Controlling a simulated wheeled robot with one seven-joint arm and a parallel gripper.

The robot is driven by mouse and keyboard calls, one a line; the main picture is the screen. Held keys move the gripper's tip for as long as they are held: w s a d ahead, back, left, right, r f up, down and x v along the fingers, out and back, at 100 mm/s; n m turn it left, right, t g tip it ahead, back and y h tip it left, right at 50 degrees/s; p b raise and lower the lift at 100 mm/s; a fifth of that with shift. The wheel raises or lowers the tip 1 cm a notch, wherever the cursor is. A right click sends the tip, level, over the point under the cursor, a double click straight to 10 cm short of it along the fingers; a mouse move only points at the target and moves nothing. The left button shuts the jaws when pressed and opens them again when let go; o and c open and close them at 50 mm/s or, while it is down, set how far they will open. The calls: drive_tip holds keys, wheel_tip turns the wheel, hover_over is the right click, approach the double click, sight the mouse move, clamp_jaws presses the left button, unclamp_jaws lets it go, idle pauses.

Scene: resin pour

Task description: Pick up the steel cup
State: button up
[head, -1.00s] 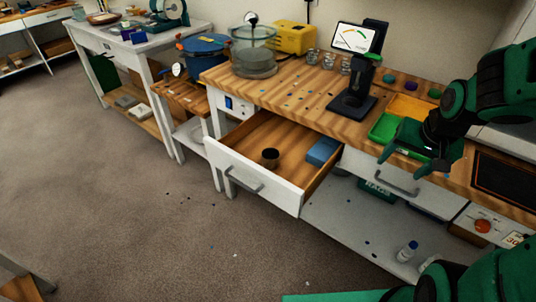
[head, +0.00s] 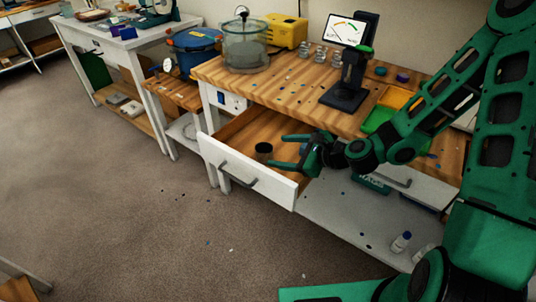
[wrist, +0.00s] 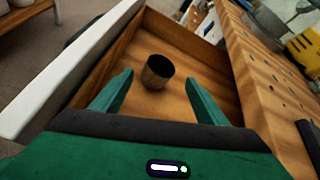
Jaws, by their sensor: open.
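The steel cup (head: 264,150) is a small dark cup standing upright in the open wooden drawer (head: 232,139). It also shows in the wrist view (wrist: 157,70), ahead of the fingertips and roughly between their lines. My gripper (head: 282,152) is open and empty, just to the right of the cup in the head view and apart from it. In the wrist view my gripper (wrist: 158,82) has one green finger on each side, with drawer floor showing between them. My gripper and wrist hide most of the drawer's right part in the head view.
The white drawer front (head: 245,172) with its handle stands close to my gripper. The bench top (head: 285,88) above holds a glass chamber (head: 245,45), a black stand (head: 346,92) and a green tray (head: 378,120). Open floor lies at the left.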

sight(258, 148)
drive_tip(key=m, duration=0.3)
drive_tip(key=shift+a+r+y, duration=0.1)
drive_tip(key=shift+a+y, duration=0.1)
drive_tip(key=shift+y, duration=0.2)
drive_tip(key=shift+w+a+m+t, duration=0.2)
drive_tip(key=shift+m+t, duration=0.1)
drive_tip(key=x, duration=0.6)
drive_tip(key=shift+w+a+f, duration=0.2)
drive_tip(key=shift+a+f, duration=0.05)
drive_tip(key=shift+f+x, duration=0.25)
drive_tip(key=shift+x, duration=2.1)
drive_tip(key=shift+d, duration=0.15)
drive_tip(key=shift+c, duration=0.4)
drive_tip(key=c, duration=1.1)
